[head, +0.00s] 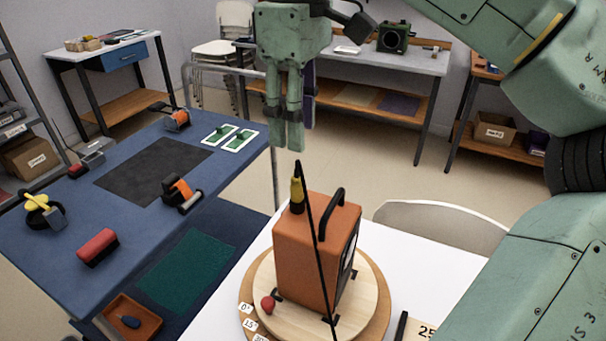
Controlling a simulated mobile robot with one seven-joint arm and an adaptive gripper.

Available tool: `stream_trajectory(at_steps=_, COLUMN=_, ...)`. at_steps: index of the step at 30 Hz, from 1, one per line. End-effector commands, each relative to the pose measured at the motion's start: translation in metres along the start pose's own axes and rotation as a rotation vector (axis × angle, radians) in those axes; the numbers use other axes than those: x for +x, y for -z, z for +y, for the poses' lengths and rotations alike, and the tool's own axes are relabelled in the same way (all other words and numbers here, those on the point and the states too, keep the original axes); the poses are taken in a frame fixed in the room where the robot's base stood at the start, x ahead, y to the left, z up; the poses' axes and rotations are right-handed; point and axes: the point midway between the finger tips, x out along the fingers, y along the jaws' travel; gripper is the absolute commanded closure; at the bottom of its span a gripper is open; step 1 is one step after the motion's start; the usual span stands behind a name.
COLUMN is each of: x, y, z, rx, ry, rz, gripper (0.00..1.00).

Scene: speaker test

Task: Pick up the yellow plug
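The yellow plug (297,189) stands roughly upright at the top left of an orange speaker box (303,256). Its lower part is black, and a thin black cable runs from its top down across the box to the lower right. My gripper (286,145) points down above the plug in the picture, apart from it. Its fingers look close together from this angle, and I cannot tell whether there is a gap between them. Nothing shows held in it.
The box has a black handle (330,207) beside the plug. It stands on a round wooden turntable (372,292) with a red knob (268,303), on a white table (420,262). A blue table (60,232) with tools is at left.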

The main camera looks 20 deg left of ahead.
Motion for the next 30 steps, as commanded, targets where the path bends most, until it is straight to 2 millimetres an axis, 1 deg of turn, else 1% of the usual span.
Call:
stream_trajectory(at_steps=1, x=0.014, y=0.000, z=0.000, rx=-0.005, ry=0.003, rz=0.001, gripper=0.61)
stream_trajectory(at_steps=3, x=0.025, y=0.000, z=-0.001, rx=-0.004, ry=0.003, rz=0.001, gripper=0.61)
stream_trajectory(at_steps=6, x=0.037, y=0.000, z=-0.001, rx=-0.005, ry=0.004, rz=0.001, gripper=0.61)
stream_trajectory(at_steps=11, x=0.047, y=0.001, z=0.000, rx=-0.003, ry=0.002, rz=0.001, gripper=0.61)
stream_trajectory(at_steps=13, x=0.054, y=0.001, z=-0.001, rx=-0.004, ry=0.002, rz=0.001, gripper=0.61)
stream_trajectory(at_steps=21, x=0.090, y=0.000, z=-0.001, rx=-0.001, ry=0.000, rz=-0.001, gripper=0.61)
stream_trajectory(at_steps=24, x=0.096, y=0.001, z=-0.001, rx=-0.002, ry=0.000, rz=0.001, gripper=0.61)
stream_trajectory(at_steps=30, x=0.097, y=0.001, z=-0.001, rx=-0.003, ry=0.000, rz=0.002, gripper=0.61)
